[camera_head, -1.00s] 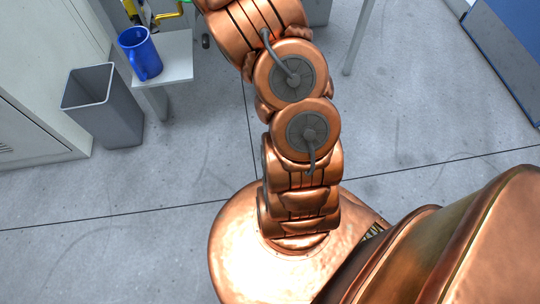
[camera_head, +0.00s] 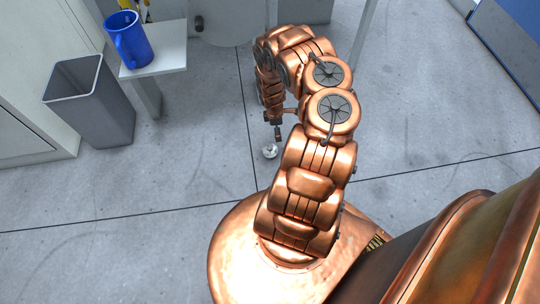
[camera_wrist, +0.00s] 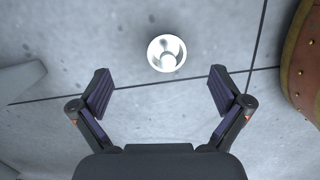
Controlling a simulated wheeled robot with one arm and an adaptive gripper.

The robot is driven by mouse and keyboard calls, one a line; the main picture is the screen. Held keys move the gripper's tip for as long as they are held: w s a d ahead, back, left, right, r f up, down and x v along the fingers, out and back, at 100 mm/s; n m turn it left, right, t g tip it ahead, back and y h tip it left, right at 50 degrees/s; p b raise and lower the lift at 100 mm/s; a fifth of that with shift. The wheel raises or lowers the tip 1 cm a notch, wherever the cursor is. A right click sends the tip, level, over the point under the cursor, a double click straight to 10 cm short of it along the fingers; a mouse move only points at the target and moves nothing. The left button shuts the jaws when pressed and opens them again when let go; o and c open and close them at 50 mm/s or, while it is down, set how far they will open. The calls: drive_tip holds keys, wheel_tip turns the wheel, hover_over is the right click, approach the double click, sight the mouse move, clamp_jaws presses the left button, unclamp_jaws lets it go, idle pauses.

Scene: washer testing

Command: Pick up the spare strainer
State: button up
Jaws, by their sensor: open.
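A small round whitish, shiny thing, which looks like the spare strainer (camera_head: 269,151), lies on the grey floor in front of my base in the head view. In the wrist view the strainer (camera_wrist: 167,53) shows as a bright disc with a darker centre, beyond the fingertips and about midway between them. My gripper (camera_wrist: 161,88) is open and empty, its two dark-padded fingers spread wide. In the head view my gripper (camera_head: 277,130) points down just above the strainer, seemingly apart from it. Its fingers are too small there to make out.
A blue mug (camera_head: 128,40) stands on a small white table (camera_head: 165,58) at upper left. A grey bin (camera_head: 92,105) stands beside it, near a pale cabinet (camera_head: 30,125). The floor around the strainer is clear.

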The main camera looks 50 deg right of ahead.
drive_tip(key=t+b, duration=0.1)
drive_tip(key=b, duration=0.1)
hover_over(270, 150)
drive_tip(key=w+d, duration=0.1)
drive_tip(key=shift+n+y, duration=0.4)
wheel_tip(270, 150, down, 8)
drive_tip(key=shift+d+r, duration=0.15)
drive_tip(key=shift+r, duration=0.05)
wheel_tip(270, 150, down, 8)
drive_tip(key=b, duration=0.6)
drive_tip(key=shift+r, duration=0.25)
drive_tip(key=shift+r, duration=0.1)
drive_tip(key=shift+c, duration=0.4)
drive_tip(key=c, duration=1)
